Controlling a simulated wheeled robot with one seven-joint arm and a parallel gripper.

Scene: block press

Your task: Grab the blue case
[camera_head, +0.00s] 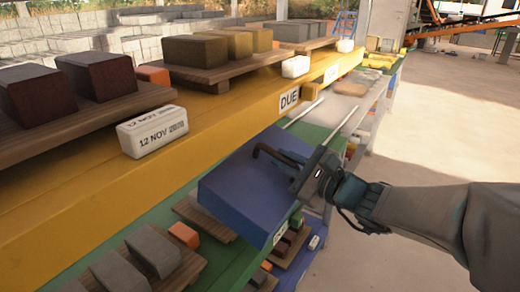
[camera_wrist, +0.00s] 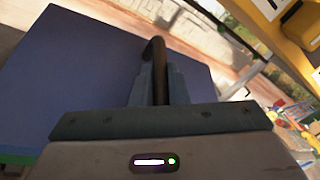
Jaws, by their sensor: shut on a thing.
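The blue case (camera_head: 240,192) is a flat blue box with a dark handle (camera_head: 280,155) on its near side. It sits in the middle of the head view, tilted, at the level of the green shelf below the yellow one. My gripper (camera_head: 308,172) reaches in from the right and is shut on the handle. In the wrist view the blue case (camera_wrist: 70,75) fills the left side, and the dark handle (camera_wrist: 158,70) runs between the fingers of my gripper (camera_wrist: 158,88). The case's underside is hidden, so I cannot tell whether it touches the shelf.
A yellow shelf (camera_head: 100,185) marked DUE runs above, with dark blocks (camera_head: 98,75) on wooden boards and a white date block (camera_head: 152,132). The green shelf (camera_head: 165,212) below holds grey blocks (camera_head: 122,275). Open concrete floor (camera_head: 440,130) lies to the right.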

